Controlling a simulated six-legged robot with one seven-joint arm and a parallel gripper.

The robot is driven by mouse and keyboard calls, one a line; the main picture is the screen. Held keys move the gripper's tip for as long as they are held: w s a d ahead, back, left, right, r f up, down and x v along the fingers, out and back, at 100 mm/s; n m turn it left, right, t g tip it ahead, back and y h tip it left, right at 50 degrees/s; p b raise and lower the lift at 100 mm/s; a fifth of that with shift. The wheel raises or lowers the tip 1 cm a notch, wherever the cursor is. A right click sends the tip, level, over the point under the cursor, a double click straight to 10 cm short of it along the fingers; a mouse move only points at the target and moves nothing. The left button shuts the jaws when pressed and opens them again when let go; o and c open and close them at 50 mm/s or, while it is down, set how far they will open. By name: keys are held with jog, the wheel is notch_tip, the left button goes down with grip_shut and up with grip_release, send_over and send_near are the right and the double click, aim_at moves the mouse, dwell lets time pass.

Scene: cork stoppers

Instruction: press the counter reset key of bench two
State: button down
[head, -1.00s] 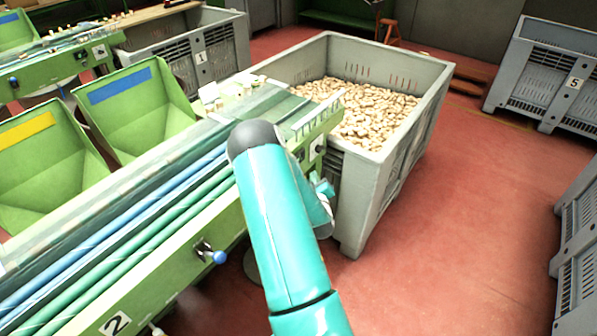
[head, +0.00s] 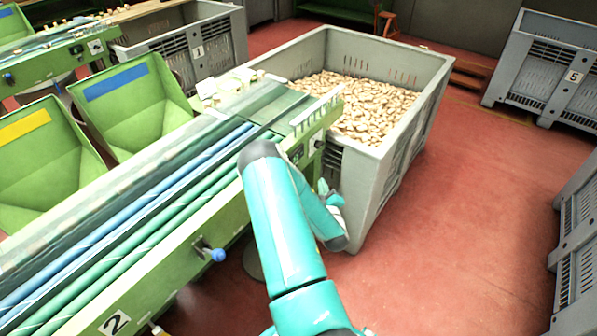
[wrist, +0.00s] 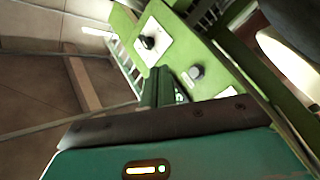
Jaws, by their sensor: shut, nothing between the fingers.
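Bench two is the green sorting bench with blue and green rollers (head: 165,190), marked by a "2" plate (head: 115,322) in the head view. In the wrist view its green end panel (wrist: 222,75) carries a white plate with a black knob (wrist: 148,42), a round grey button (wrist: 196,72) and a small lit greenish spot (wrist: 182,98). I cannot tell which of these is the counter reset key. My gripper (wrist: 166,86) is shut and empty, its fingers pointing at the panel between knob and button. Whether it touches is unclear. The fingers partly cover the lit spot.
A large grey crate of corks (head: 395,160) stands close beside the bench end and my forearm. A blue-knobbed lever (head: 218,255) sticks out of the bench side. Green hoppers (head: 130,100) stand behind. Red floor at right is open.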

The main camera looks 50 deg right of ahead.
jog(key=w, duration=0.7)
jog(key=shift+a, duration=0.3)
jog(key=shift+w, duration=0.1)
dwell(1.6)
jog(key=shift+w, duration=0.3)
jog(key=shift+w+a, duration=0.1)
jog(key=shift+w, duration=0.4)
dwell(0.6)
jog(key=shift+s, duration=0.9)
jog(key=shift+s+d, duration=0.2)
jog(key=shift+s, duration=1.05)
jog(key=shift+s+d, duration=0.15)
jog(key=shift+s, duration=1.05)
